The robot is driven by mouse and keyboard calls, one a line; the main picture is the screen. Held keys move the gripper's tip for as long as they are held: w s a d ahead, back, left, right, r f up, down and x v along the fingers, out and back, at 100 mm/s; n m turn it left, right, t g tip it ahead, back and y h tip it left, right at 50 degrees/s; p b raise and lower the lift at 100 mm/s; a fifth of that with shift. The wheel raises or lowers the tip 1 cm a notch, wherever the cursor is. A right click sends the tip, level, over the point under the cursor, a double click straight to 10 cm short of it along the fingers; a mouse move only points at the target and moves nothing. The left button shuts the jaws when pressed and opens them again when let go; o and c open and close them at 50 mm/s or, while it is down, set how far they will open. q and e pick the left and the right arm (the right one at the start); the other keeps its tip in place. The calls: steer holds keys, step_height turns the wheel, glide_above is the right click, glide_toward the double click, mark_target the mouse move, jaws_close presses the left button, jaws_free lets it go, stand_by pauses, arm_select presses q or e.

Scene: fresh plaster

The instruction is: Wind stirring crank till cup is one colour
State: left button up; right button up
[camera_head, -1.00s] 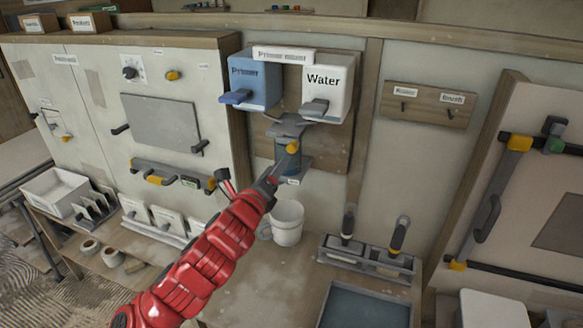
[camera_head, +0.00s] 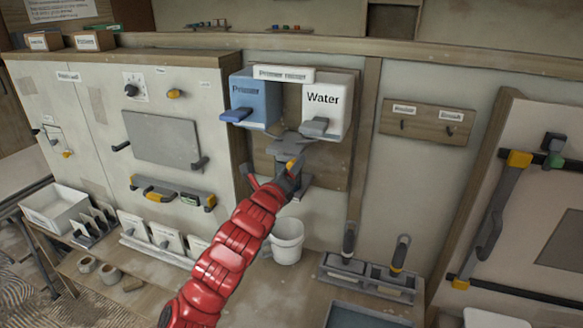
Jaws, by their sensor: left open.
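The primer mixer hangs on the wall with a blue Primer box (camera_head: 254,102) and a white Water box (camera_head: 325,108), each with a lever. Below them is a grey bracket (camera_head: 284,147). The crank's yellow knob (camera_head: 291,164) shows just at my left gripper (camera_head: 272,176), which is open. I cannot tell whether the fingers touch the knob. The mixing cup under the bracket is mostly hidden behind my gripper and arm, so its colour cannot be read. My right gripper is out of view.
A white bucket (camera_head: 287,241) stands on the bench right of my red forearm. A grey rack (camera_head: 368,277) with brushes or trowels stands further right. A small wooden hook board (camera_head: 428,121) is on the wall. A white bin (camera_head: 55,208) stands at left.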

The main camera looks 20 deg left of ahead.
arm_select(q)
steer(key=shift+c, duration=0.3)
jaws_close()
